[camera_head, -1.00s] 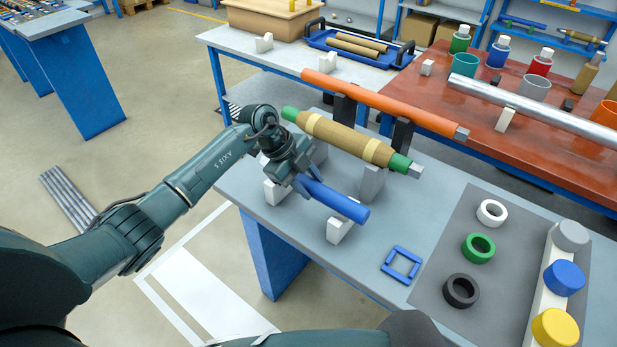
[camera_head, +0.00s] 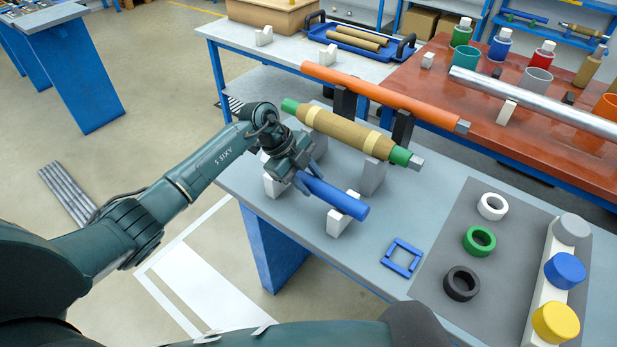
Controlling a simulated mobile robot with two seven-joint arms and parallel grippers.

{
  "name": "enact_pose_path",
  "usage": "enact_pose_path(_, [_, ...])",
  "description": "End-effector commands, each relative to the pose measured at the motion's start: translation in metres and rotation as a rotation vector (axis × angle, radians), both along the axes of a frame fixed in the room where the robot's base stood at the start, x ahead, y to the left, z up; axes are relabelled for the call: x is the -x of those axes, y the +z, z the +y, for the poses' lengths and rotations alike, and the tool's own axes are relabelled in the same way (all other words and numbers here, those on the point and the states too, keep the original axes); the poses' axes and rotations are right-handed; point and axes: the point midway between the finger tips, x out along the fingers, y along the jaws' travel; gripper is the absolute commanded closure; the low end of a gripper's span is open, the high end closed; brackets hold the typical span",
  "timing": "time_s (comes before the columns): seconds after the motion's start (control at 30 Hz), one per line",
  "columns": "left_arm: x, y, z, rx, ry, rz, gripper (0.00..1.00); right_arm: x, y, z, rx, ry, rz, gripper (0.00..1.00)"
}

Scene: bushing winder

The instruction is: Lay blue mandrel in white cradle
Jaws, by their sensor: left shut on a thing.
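The blue mandrel (camera_head: 338,198) lies slanting across the white cradle, low over the grey table. The cradle shows as two white blocks, a near right one (camera_head: 338,222) under the mandrel's right end and a left one (camera_head: 273,187) beside my gripper. My left gripper (camera_head: 300,182) is shut on the blue mandrel near its left end, from above. The mandrel's right end appears to sit in the right block; contact at the left block is hidden by the gripper. My right gripper is not in view; a dark part of mine shows at the bottom edge.
Just behind, a brown wound mandrel with green ends (camera_head: 345,131) rests on grey supports, and an orange bar (camera_head: 385,97) lies on black supports. A blue square frame (camera_head: 401,258) and white, green and black rings (camera_head: 478,240) lie to the right. Table between is clear.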

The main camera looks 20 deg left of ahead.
Motion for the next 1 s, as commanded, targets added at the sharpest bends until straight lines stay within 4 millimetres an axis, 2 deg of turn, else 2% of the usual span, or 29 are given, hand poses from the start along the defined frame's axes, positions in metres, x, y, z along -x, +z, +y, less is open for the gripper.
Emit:
enact_pose_path(0.3, [-0.0009, -0.0034, -0.0001, 0.002, 0.000, -0.003, 1.00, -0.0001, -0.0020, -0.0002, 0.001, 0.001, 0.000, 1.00])
enact_pose_path(0.33, [-0.0009, -0.0030, -0.0002, 0.002, 0.000, -0.003, 0.63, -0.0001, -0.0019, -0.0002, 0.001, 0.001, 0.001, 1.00])
enact_pose_path(0.6, [-0.0004, -0.0037, -0.0001, 0.001, 0.000, -0.002, 0.41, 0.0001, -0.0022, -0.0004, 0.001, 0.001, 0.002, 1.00])
enact_pose_path(0.9, [0.0007, -0.0059, 0.0003, -0.002, 0.000, 0.003, 0.39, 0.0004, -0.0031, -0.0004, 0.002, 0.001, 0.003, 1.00])
enact_pose_path(1.0, [0.0005, 0.0026, 0.0050, -0.002, 0.000, -0.002, 0.39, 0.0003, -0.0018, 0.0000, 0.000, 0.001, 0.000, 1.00])
